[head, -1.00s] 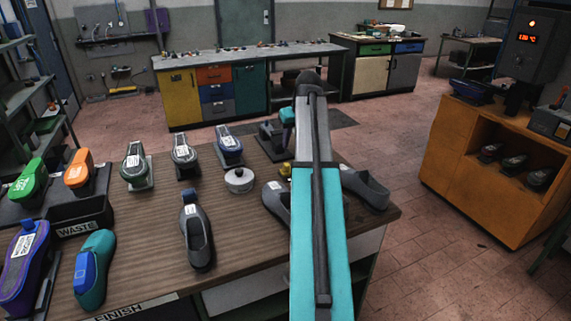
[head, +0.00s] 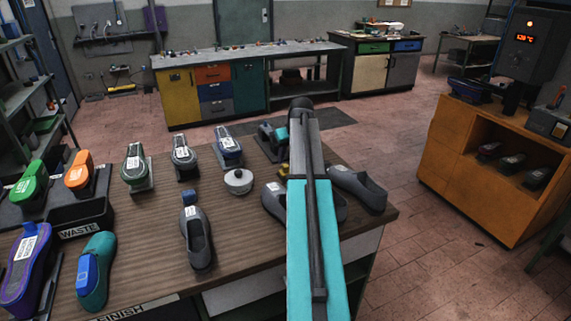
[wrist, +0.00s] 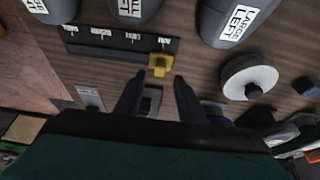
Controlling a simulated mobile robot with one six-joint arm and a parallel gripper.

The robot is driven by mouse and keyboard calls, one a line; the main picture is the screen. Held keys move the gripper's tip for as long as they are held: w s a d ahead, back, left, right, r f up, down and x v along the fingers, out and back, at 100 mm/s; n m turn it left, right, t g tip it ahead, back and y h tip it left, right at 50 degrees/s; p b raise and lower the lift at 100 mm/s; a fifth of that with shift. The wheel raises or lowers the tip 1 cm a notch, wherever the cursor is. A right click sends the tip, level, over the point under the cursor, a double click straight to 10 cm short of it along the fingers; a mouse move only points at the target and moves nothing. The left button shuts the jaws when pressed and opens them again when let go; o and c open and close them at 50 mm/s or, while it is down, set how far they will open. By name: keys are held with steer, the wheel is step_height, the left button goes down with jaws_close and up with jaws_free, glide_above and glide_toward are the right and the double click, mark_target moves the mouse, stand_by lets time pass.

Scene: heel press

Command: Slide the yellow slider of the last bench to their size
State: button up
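The yellow slider (wrist: 160,64) sits on a dark track (wrist: 105,46) at its right end in the wrist view, beside the last of several small white labels, whose text is too small to read. My gripper (wrist: 158,88) is open, with its two dark fingers apart. The slider shows just beyond the fingertips, between their lines; I see no contact. In the head view only a bit of yellow (head: 284,168) shows beside my arm, which hides most of the track.
A round white-topped pot (head: 238,182) stands left of the slider area. Grey shoe forms surround it; one reads LARGE LEFT (wrist: 240,20). A black WASTE bin (head: 80,218) and coloured shoes are at the left. An orange cabinet (head: 480,170) stands at the right.

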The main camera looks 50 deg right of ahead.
mark_target(286, 166)
steer(key=shift+p+x, duration=0.55)
steer(key=shift+x, duration=2.1)
jaws_close()
